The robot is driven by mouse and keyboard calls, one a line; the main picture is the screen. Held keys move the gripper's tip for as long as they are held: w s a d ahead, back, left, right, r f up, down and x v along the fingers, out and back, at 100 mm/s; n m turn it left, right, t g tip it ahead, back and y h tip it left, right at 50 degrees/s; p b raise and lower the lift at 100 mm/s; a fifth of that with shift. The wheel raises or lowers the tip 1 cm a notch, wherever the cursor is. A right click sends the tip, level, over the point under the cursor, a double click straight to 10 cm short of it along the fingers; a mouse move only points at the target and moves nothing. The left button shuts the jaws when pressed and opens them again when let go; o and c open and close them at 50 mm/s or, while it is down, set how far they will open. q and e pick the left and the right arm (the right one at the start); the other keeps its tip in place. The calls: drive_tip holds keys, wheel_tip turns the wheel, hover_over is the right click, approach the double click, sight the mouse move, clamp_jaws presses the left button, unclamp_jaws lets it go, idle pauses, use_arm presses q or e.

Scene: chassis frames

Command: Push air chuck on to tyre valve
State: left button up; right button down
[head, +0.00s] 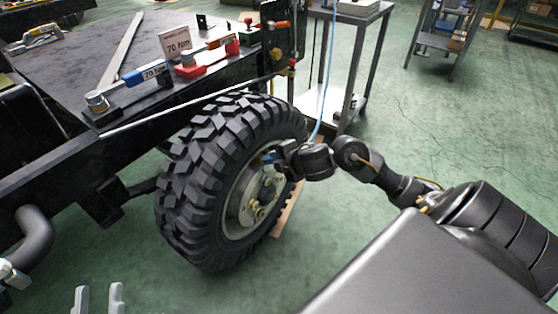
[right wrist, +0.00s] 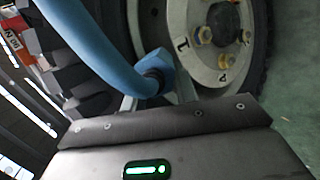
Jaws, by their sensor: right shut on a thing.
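The tyre (head: 195,190) stands upright on its grey wheel rim (head: 237,207), with heavy black tread. My right gripper (head: 274,157) is at the upper right of the rim, shut on the blue air chuck (head: 266,157). In the right wrist view the chuck (right wrist: 155,68) sits between the fingers, with a thick blue hose (right wrist: 90,45) running from it to the upper left. The rim (right wrist: 205,72) shows just behind it. The tyre valve cannot be made out, so I cannot tell whether the chuck touches it. My left gripper (head: 99,300) is open and empty at the lower left.
The dark chassis frame (head: 50,165) runs along the left, with torque wrenches (head: 145,80) and a "70 Nm" sign (head: 180,40) on top. A grey metal table (head: 350,25) stands behind the wheel. The blue hose (head: 325,90) hangs beside it.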

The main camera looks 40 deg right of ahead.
use_arm(q)
drive_tip(key=shift+f+b, duration=0.4)
use_arm(e)
drive_tip(key=shift+w+a+f, duration=0.2)
drive_tip(key=shift+w+f, duration=0.2)
drive_tip(key=shift+w, duration=0.2)
drive_tip(key=c, duration=1)
unclamp_jaws()
drive_tip(key=p+v, duration=0.2)
drive_tip(key=v, duration=0.1)
drive_tip(key=shift+r, duration=0.2)
drive_tip(key=shift+p+v, duration=0.65)
drive_tip(key=shift+v, duration=0.4)
use_arm(q)
drive_tip(key=a+f+n+g+y+p, duration=0.1)
drive_tip(key=a+f+g+y, duration=0.2)
drive_tip(key=f+g, duration=0.1)
drive_tip(key=a+f+n+g+y+p, duration=0.1)
drive_tip(key=a+f+g+y, duration=0.2)
drive_tip(key=f, duration=0.4)
drive_tip(key=shift+f+g+y, duration=0.25)
drive_tip(key=shift+g+y, duration=0.15)
drive_tip(key=shift+y, duration=0.2)
use_arm(e)
approach(274, 159)
drive_tip(key=shift+s, duration=0.35)
